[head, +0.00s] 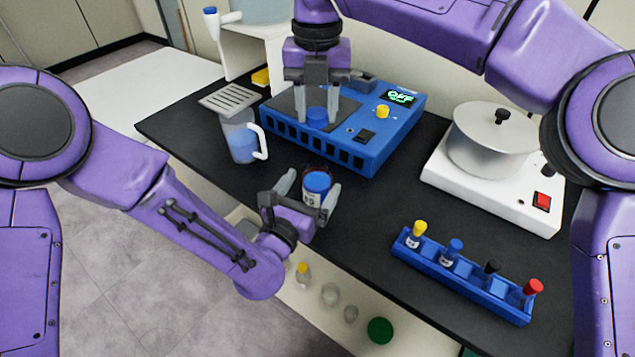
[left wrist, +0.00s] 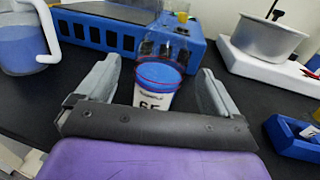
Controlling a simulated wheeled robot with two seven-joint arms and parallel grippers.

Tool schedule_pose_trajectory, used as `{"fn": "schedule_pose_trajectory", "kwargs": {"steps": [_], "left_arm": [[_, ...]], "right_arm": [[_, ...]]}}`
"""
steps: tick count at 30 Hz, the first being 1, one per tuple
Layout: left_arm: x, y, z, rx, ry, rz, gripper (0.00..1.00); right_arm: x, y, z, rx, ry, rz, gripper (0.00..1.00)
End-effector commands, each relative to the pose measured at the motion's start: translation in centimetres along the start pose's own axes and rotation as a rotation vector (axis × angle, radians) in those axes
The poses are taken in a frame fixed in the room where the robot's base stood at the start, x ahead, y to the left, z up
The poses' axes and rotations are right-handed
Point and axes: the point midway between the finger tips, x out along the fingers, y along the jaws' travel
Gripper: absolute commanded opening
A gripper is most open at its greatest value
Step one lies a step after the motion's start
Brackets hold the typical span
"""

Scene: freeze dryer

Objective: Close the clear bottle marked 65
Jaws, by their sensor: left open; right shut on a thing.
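The clear bottle marked 65 (head: 311,197) stands upright on the black bench with blue contents and a white label. In the left wrist view the bottle (left wrist: 153,101) shows a clear, uncapped upper part above the blue. My left gripper (head: 308,190) is open, with its fingers on either side of the bottle; the left wrist view shows gaps between the fingers and the bottle. My right gripper (head: 318,112) is shut on a blue cap (head: 317,117), above the dark plate of the blue device and behind the bottle.
The blue device (head: 385,130) stands behind the bottle. A jug of blue liquid (head: 241,142) is at left. A pot (head: 488,145) on a white heater (head: 460,190) is at right. A blue rack (head: 470,287) holds several capped vials.

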Motion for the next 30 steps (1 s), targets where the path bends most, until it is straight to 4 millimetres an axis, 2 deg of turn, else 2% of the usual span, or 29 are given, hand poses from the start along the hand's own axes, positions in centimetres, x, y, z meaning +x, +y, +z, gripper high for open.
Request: {"fn": "schedule_pose_trajectory", "kwargs": {"steps": [3, 9, 14, 21, 28, 29, 30], "left_arm": [[2.3, 0.0, 0.0, 0.001, -0.001, 0.0, 0.94], [5.0, 0.0, 0.0, 0.001, -0.001, 0.001, 0.94], [5.8, 0.0, 0.0, 0.0, 0.0, 0.001, 0.94], [5.8, 0.0, 0.0, 0.0, 0.001, 0.001, 0.94], [5.8, 0.0, 0.0, 0.0, 0.001, 0.001, 0.2], [5.8, 0.0, 0.0, 0.0, 0.0, 0.001, 0.14], [5.8, 0.1, 0.0, 0.0, 0.0, 0.001, 0.14]], "right_arm": [[0.0, 0.0, 0.0, -0.001, 0.0, 0.0, 0.13], [0.0, 0.1, 0.0, -0.001, 0.0, 0.0, 0.13], [0.0, 0.1, 0.0, -0.002, 0.0, 0.0, 0.13], [0.0, 0.1, 0.0, -0.002, 0.0, 0.0, 0.13], [0.0, 0.1, 0.0, -0.002, 0.0, 0.0, 0.13], [0.0, 0.1, 0.0, -0.002, 0.0, 0.0, 0.13], [0.1, 0.0, 0.0, -0.002, 0.0, 0.0, 0.13]]}}
